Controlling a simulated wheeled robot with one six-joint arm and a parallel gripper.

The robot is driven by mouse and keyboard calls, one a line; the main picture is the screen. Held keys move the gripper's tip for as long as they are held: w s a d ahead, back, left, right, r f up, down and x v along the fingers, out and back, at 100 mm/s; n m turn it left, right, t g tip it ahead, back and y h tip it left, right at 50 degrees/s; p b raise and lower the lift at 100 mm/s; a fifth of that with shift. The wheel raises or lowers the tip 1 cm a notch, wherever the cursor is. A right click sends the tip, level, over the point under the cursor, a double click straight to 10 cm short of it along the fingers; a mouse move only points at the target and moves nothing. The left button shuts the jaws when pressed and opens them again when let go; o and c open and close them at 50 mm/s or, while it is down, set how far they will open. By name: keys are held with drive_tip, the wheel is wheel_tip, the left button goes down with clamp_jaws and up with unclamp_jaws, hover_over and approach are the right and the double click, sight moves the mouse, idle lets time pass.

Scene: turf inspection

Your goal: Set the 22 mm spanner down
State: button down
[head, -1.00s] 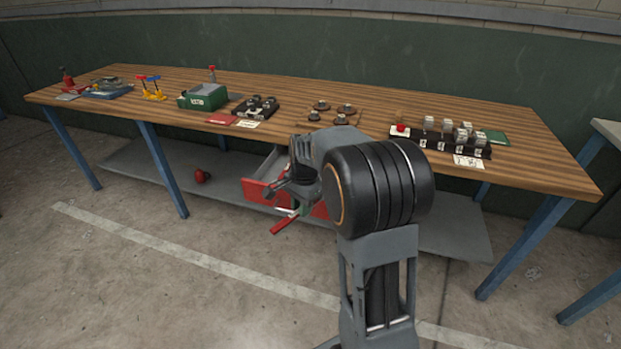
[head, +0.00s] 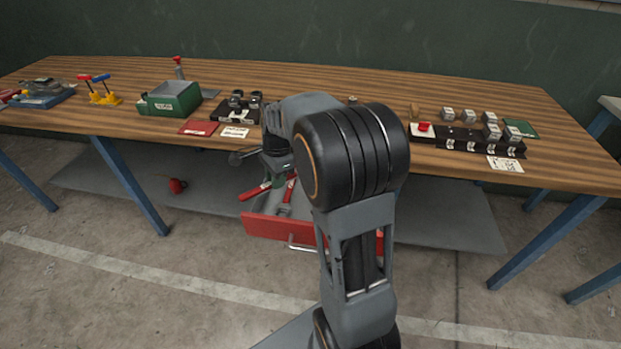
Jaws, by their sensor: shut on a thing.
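My gripper (head: 268,172) is above the open red drawer (head: 275,227) under the bench, partly hidden by my own arm. It is shut on the 22 mm spanner, which appears to be the red-handled tool (head: 255,192) at the drawer's left side. The tool is small here, and I cannot tell if it touches the drawer. A second red handle (head: 291,188) shows just right of it, inside or above the drawer.
The wooden bench (head: 350,85) holds a green box (head: 170,99), a red card (head: 198,128) and a black rack (head: 470,142) with grey blocks. A grey lower shelf (head: 120,185) carries a red object (head: 177,186). My arm hides the drawer's right part.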

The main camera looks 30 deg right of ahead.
drive_tip(key=s+d+f, duration=0.1)
drive_tip(key=d+f, duration=0.2)
drive_tip(key=d, duration=0.1)
drive_tip(key=s+d+f+b, duration=0.1)
drive_tip(key=d+f, duration=0.2)
drive_tip(key=d, duration=0.1)
drive_tip(key=s+d+f, duration=0.1)
drive_tip(key=d+f, duration=0.2)
drive_tip(key=d, duration=0.1)
drive_tip(key=shift+d, duration=0.15)
drive_tip(key=shift+s+d+f+b, duration=0.15)
drive_tip(key=shift+d+f+b, duration=0.1)
drive_tip(key=shift+f+b, duration=0.05)
drive_tip(key=shift+d+f, duration=0.15)
drive_tip(key=shift+f, duration=1.5)
drive_tip(key=shift+f+b, duration=0.2)
drive_tip(key=shift+b, duration=0.15)
drive_tip(key=c, duration=1)
unclamp_jaws()
